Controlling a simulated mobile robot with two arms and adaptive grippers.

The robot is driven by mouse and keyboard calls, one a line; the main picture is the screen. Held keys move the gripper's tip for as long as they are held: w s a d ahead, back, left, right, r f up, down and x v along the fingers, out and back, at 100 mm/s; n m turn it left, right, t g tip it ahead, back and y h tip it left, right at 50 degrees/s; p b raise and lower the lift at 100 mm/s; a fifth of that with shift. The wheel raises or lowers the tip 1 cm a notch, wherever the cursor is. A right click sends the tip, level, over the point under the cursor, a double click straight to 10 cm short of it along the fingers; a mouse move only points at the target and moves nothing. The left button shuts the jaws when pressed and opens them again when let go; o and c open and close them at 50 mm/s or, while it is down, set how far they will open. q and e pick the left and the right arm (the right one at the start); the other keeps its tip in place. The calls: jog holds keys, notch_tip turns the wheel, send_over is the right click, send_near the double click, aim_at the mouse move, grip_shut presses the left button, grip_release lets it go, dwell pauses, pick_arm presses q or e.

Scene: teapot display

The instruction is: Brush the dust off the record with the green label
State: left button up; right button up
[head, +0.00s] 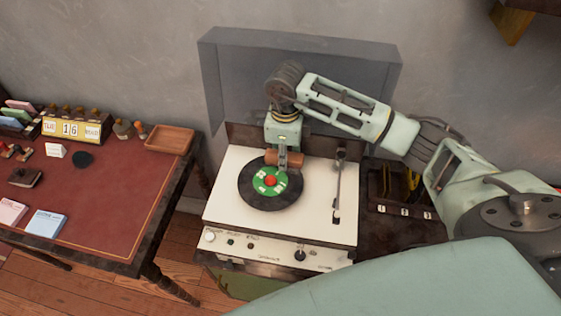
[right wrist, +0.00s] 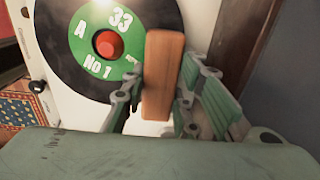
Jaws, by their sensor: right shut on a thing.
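The black record (head: 258,196) with the green label (head: 264,184) lies on the white record player (head: 232,226). A red knob (head: 270,181) stands at its centre. The right wrist view shows the record (right wrist: 60,62) too, its label reading "A 33 NO 1". My right gripper (head: 283,150) is shut on a brown wooden brush (head: 290,159), over the far right edge of the record. In the right wrist view the brush (right wrist: 163,70) is upright between the fingers and overlaps the record's edge; whether it touches is unclear. No dust can be made out. My left gripper is not in view.
The tonearm (head: 337,190) rests at the right of the player. A raised clear lid (head: 235,85) stands behind. A red-topped desk (head: 110,190) with cards, a calendar and an empty wooden tray (head: 170,139) is at the left.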

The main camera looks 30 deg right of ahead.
jog(key=shift+w+d+f+b, duration=0.1)
jog(key=shift+w+d+b, duration=0.05)
jog(key=shift+d, duration=0.25)
jog(key=shift+w+d+f+b, duration=0.1)
jog(key=shift+d+b, duration=0.05)
jog(key=shift+d, duration=0.2)
jog(key=shift+w+a+r+b, duration=0.1)
jog(key=shift+w+a+b, duration=0.15)
jog(key=shift+w, duration=0.3)
jog(key=shift+s+a+r, duration=0.1)
jog(key=shift+s+a, duration=0.15)
jog(key=shift+a, duration=0.35)
jog(key=shift+s+a+f, duration=0.1)
jog(key=shift+s+a, duration=0.15)
jog(key=shift+a, duration=0.4)
jog(key=shift+s+a+r, duration=0.1)
jog(key=shift+s+a, duration=0.15)
jog(key=shift+a, duration=0.35)
jog(key=shift+r+p, duration=0.1)
jog(key=shift+p, duration=0.2)
jog(key=shift+r+p, duration=1.7)
jog(key=shift+r, duration=1.3)
jog(key=shift+r+p, duration=0.95)
jog(key=shift+r, duration=0.55)
